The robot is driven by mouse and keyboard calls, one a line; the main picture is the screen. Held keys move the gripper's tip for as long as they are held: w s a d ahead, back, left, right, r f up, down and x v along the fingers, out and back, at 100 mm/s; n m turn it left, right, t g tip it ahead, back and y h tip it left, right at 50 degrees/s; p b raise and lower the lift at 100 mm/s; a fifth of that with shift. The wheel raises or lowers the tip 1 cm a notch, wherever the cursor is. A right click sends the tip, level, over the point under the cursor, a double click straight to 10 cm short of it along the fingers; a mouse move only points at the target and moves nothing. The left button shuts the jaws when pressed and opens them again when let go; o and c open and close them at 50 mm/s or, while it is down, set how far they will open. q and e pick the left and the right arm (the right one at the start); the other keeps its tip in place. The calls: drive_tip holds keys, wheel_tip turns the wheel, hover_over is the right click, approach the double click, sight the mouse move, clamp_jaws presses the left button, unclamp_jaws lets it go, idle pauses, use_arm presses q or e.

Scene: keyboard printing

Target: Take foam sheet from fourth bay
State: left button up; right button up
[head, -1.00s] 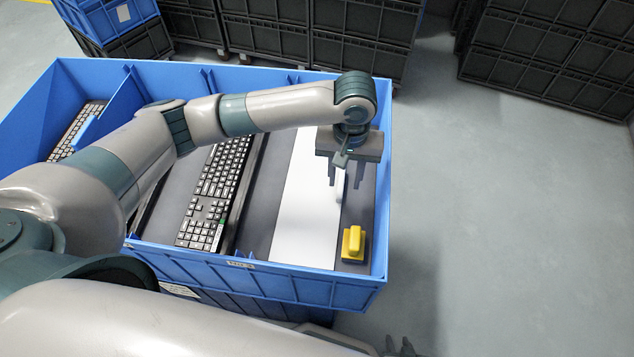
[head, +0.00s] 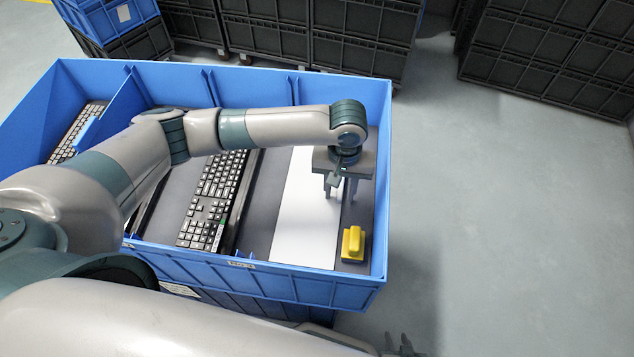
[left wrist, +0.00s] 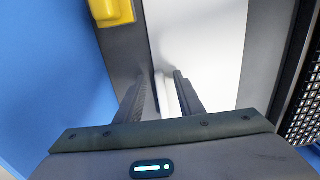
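The white foam sheet (head: 300,225) lies flat in the rightmost bay shown of the blue bin (head: 250,275). My left gripper (head: 340,195) is low over the sheet's right edge, pointing down. Its fingers are apart, with the handle between them in the left wrist view (left wrist: 165,74); I cannot tell whether they touch it. The handle is hidden by the gripper in the head view. My right gripper (head: 400,346) is at the bottom edge, outside the bin, with its fingers apart.
A yellow handled block (head: 352,243) sits in the front right corner of the same bay. A black keyboard (head: 212,200) lies in the bay to the left, another keyboard (head: 78,130) at the far left. Dark crates (head: 550,60) stand behind. The floor at right is clear.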

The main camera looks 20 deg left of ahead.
use_arm(q)
drive_tip(key=shift+f, duration=0.2)
use_arm(e)
drive_tip(key=shift+f, duration=0.1)
use_arm(q)
clamp_jaws()
use_arm(e)
drive_tip(key=shift+w, duration=0.1)
use_arm(q)
drive_tip(key=shift+r, duration=0.1)
wheel_tip(320, 180, up, 28)
use_arm(e)
drive_tip(key=shift+w+a+r, duration=0.2)
drive_tip(key=shift+w+r, duration=0.1)
drive_tip(key=shift+r, duration=0.05)
idle(0.4)
